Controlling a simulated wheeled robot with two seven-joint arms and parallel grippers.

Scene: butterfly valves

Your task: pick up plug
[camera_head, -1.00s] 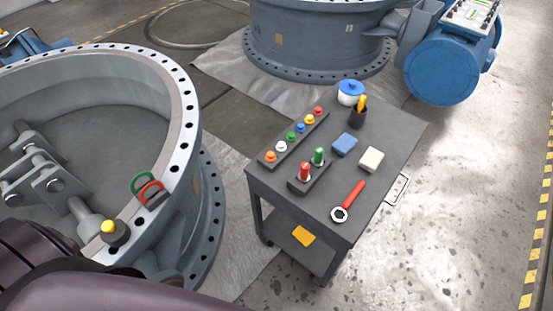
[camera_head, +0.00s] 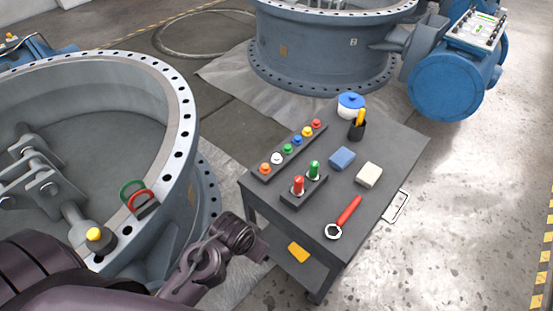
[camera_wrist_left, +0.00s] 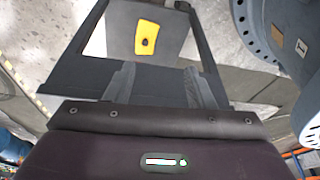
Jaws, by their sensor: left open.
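Several coloured plugs stand in a row in a long dark rack (camera_head: 269,173) on the cart top: orange (camera_head: 265,169), white (camera_head: 277,158), green, blue, yellow and red. A shorter holder (camera_head: 296,196) has a larger red plug (camera_head: 298,185) and a green plug (camera_head: 314,170) upright in it. I cannot tell which plug is meant. My left arm reaches in from the bottom left to the cart's near left edge, below the racks. In the left wrist view my left gripper (camera_wrist_left: 158,84) is open and empty, its fingers apart beside the cart. My right gripper is not in view.
The cart (camera_head: 398,150) also holds a red wrench (camera_head: 343,217), a blue block (camera_head: 342,158), a white block (camera_head: 369,174), a dark cup (camera_head: 357,131) and a lidded pot (camera_head: 351,106). A yellow item (camera_head: 298,252) lies on the lower shelf. A large valve ring (camera_head: 180,150) stands left.

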